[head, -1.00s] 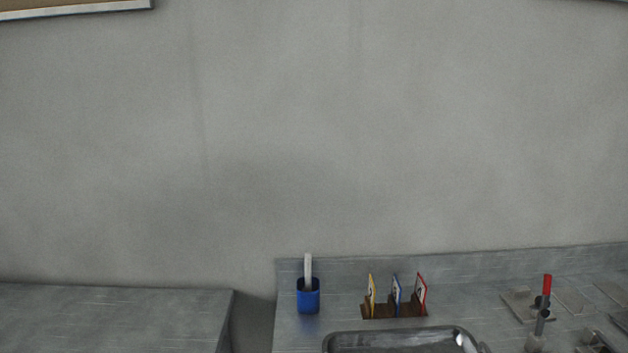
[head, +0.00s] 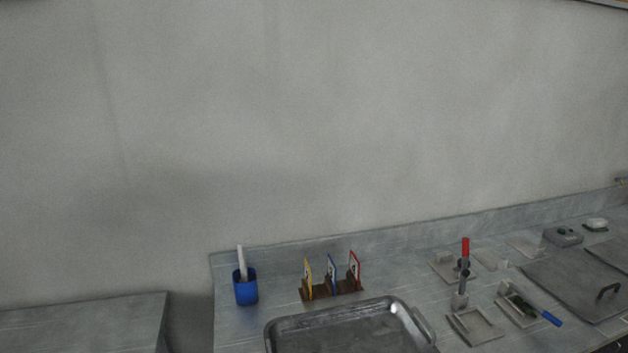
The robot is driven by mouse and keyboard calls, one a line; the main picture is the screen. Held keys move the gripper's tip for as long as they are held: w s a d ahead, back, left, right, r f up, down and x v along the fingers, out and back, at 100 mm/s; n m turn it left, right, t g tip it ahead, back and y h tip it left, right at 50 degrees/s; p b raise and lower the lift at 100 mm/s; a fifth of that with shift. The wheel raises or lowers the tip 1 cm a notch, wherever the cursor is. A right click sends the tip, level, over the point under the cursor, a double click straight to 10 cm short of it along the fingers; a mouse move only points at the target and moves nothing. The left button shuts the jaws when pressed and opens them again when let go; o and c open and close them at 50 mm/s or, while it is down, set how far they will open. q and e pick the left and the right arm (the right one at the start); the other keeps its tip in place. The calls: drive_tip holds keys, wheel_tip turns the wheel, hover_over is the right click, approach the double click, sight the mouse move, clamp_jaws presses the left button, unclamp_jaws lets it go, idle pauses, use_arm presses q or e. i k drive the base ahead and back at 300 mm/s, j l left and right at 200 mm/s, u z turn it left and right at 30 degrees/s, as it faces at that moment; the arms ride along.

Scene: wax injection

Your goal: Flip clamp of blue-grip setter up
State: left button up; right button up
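The blue-grip setter (head: 551,318) lies low on the right of the bench in the head view, its blue handle pointing toward the lower right. Its dark clamp body (head: 522,303) sits on a light square plate; the clamp's exact position is too small to tell. A red-grip setter (head: 465,250) stands to its left with its red handle pointing straight up. Neither of my grippers is in view.
A metal tray (head: 276,331) lies at the front. Behind it are a wooden card rack (head: 335,292) and a blue cup (head: 246,292) holding a white stick. A flat metal plate (head: 570,285) with a dark handle lies at right.

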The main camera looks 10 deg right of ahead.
sight(529, 302)
drive_tip(key=z, duration=1.7)
